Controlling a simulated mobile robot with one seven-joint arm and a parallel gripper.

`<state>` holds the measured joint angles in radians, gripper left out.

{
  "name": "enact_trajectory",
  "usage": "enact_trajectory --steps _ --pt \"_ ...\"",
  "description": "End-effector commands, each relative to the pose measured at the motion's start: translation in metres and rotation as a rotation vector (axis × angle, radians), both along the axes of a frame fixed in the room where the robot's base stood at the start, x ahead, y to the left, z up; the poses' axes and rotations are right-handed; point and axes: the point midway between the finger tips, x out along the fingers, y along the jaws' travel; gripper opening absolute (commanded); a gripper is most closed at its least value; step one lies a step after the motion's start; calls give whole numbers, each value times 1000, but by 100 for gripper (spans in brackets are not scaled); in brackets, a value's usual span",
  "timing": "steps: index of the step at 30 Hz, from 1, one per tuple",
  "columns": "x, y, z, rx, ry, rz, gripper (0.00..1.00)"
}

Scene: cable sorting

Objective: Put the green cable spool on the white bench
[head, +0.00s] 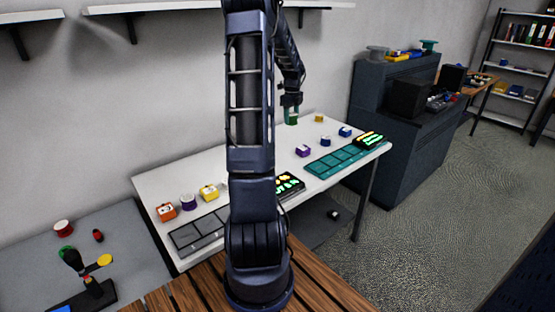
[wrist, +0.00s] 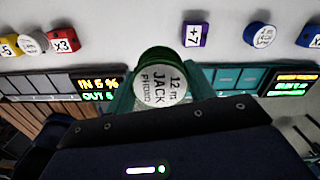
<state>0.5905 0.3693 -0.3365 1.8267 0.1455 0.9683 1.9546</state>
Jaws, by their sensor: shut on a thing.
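The green cable spool (wrist: 158,62) is between the fingers of my gripper (wrist: 163,80) in the wrist view. Its white end label (wrist: 160,92) reads "12 m JACK PHONO". My gripper is shut on it. In the head view my gripper (head: 291,108) is over the back part of the white bench (head: 258,143), with the green spool (head: 291,117) at its tip. I cannot tell whether the spool touches the bench top. My arm hides the middle of the bench in the head view.
On the bench are a purple block (head: 303,151), a blue spool (head: 325,141), a blue block (head: 345,132), a yellow block (head: 318,118) and a teal tray (head: 322,168) with a lit display.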

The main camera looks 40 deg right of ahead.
Motion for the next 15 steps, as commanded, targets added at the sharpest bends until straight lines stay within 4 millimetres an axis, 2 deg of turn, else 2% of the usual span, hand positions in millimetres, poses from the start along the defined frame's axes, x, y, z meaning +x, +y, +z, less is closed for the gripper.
enact_trajectory --steps 5,15 --pt "-2 0 -29 4 4 -3 28" --pt "-2 -1 -104 4 4 -3 28"
